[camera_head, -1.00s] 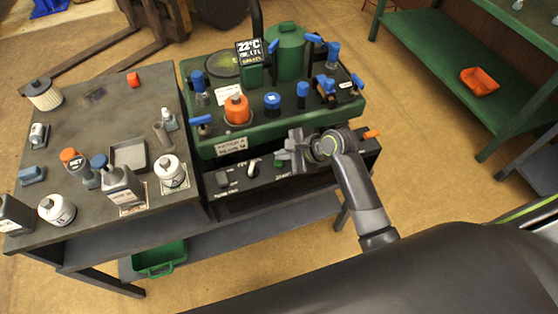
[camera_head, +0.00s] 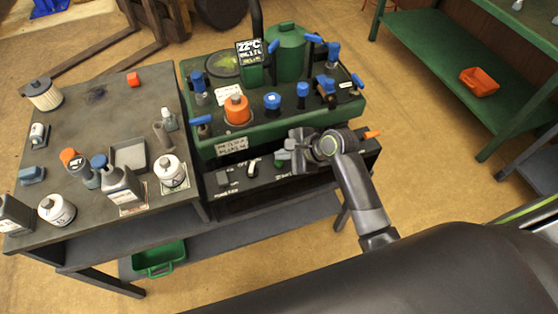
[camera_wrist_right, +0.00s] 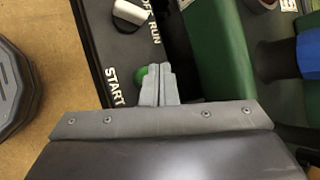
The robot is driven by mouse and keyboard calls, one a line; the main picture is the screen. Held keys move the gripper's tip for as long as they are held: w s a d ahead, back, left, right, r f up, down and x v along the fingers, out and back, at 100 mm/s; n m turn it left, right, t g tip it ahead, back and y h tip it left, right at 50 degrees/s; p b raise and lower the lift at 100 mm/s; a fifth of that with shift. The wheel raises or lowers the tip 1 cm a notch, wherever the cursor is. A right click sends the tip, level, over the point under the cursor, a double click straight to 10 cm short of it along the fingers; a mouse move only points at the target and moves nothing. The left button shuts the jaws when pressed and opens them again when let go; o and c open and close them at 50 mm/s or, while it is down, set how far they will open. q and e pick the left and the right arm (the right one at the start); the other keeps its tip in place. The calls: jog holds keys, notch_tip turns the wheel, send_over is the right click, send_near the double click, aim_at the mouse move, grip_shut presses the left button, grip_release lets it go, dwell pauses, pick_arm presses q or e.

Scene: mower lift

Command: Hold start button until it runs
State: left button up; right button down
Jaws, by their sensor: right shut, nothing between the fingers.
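The green start button (camera_wrist_right: 140,75) shows in the right wrist view beside the label START, partly covered by my right gripper (camera_wrist_right: 160,70). The fingers are shut with nothing between them, and their tips are at the button. I cannot tell whether they press it. In the head view my right gripper (camera_head: 284,157) is at the front control panel (camera_head: 236,182) of the green machine (camera_head: 205,147), and a bit of green shows by its tips. A switch knob (camera_wrist_right: 130,13) stands near the label RUN. My left gripper is not in view.
The machine's top carries an orange knob (camera_head: 237,110), several blue-capped fittings and a small display (camera_head: 249,52). A dark bench (camera_head: 95,130) with bottles and a tray (camera_head: 128,156) adjoins it on the left. Green shelves (camera_head: 430,75) stand at the right, with open floor between.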

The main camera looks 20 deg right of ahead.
aim_at(283, 163)
dwell(0.3)
jog(key=shift+f+p, duration=0.35)
jog(key=shift+f, duration=0.55)
dwell(1.1)
jog(key=shift+r+p, duration=0.9)
jog(key=shift+p, duration=0.45)
jog(key=shift+r, duration=0.1)
notch_tip(283, 163, up, 5)
jog(key=p, duration=0.6)
jog(key=shift+p, duration=0.35)
